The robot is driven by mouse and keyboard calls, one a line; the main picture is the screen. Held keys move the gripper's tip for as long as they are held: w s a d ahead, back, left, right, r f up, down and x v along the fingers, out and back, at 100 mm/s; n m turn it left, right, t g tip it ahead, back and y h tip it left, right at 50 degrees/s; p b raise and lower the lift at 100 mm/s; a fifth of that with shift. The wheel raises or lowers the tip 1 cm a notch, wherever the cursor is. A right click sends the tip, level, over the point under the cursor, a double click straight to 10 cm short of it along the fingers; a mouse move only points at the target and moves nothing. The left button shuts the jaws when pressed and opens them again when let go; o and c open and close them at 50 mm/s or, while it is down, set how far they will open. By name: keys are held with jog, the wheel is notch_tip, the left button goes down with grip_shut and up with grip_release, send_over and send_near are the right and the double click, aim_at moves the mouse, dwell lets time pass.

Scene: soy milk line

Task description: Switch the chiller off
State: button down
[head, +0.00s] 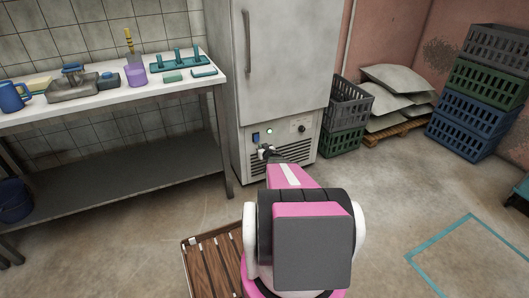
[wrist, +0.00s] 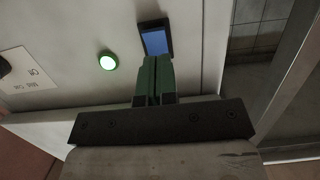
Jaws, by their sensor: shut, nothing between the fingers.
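The chiller (head: 280,60) is a tall pale cabinet with a long door handle, standing beyond my arm in the head view. Its low control panel carries a switch with a blue face (head: 256,137), a small round lamp (head: 268,131) and a dark knob (head: 301,128). In the wrist view the switch (wrist: 155,39) sits in a dark frame, and the lamp (wrist: 107,61) glows green. My gripper (wrist: 156,60) is shut and empty, its green fingertips right at the switch's near edge. I cannot tell if they touch. In the head view my gripper (head: 264,151) is just below the switch.
A steel table (head: 110,97) with a blue mug, a purple beaker and teal racks stands left of the chiller. Dark crates (head: 345,115) and sacks on a pallet (head: 395,95) stand to its right. A slatted wooden platform (head: 213,268) lies on the floor beside my arm.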

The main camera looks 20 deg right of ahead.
aim_at(257, 138)
jog(key=w, duration=0.3)
jog(key=w+f, duration=0.1)
jog(key=w, duration=0.2)
jog(key=shift+f, duration=0.1)
